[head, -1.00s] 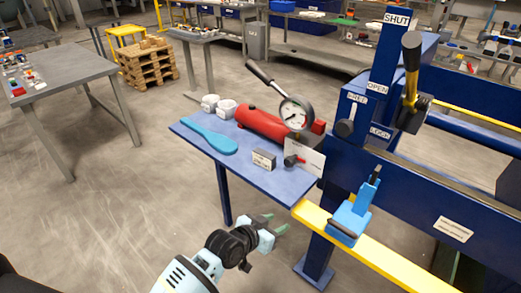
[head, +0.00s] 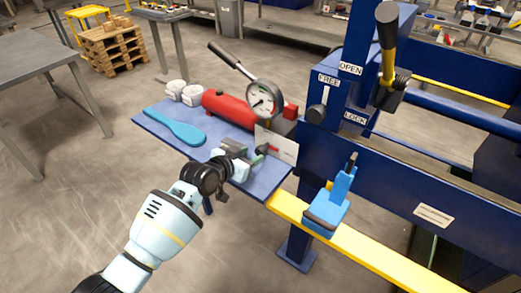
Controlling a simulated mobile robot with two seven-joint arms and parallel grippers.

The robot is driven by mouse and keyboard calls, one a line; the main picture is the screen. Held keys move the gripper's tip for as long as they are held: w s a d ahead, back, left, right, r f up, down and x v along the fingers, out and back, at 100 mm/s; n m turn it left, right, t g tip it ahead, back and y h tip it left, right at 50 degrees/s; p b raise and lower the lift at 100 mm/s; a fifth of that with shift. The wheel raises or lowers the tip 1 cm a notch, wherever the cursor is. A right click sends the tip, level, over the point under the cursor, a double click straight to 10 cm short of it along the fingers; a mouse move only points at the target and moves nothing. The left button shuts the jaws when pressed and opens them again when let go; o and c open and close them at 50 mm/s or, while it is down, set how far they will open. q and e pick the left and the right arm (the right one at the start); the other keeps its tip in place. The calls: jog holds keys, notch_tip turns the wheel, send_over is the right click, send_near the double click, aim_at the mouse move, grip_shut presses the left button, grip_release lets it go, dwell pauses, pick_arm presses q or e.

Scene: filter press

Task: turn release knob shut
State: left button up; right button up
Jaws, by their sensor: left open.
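The release knob (head: 265,149), small with a dark grip and some red, sits in front of a white plate (head: 283,147) at the right end of the red hand pump (head: 228,109). My left gripper (head: 250,154) is open, just left of the knob over the blue shelf. Its fingertips point at the knob. I cannot tell whether they touch it. My gripper hides part of the shelf. My right gripper is not in view.
A round gauge (head: 262,100) and a pump lever (head: 225,55) rise above the pump. A blue paddle-shaped tool (head: 175,127) and white rolls (head: 184,92) lie on the shelf (head: 150,118).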

aim_at(259, 153)
pick_arm(q)
jog(key=b+x, duration=0.1)
jog(key=x, duration=0.4)
jog(key=shift+w+d+f, duration=0.1)
jog(key=shift+d+f, duration=0.05)
jog(key=shift+f, duration=0.15)
jog(key=shift+w+d+f, duration=0.1)
jog(key=shift+w+d, duration=0.1)
jog(key=shift+w, duration=0.25)
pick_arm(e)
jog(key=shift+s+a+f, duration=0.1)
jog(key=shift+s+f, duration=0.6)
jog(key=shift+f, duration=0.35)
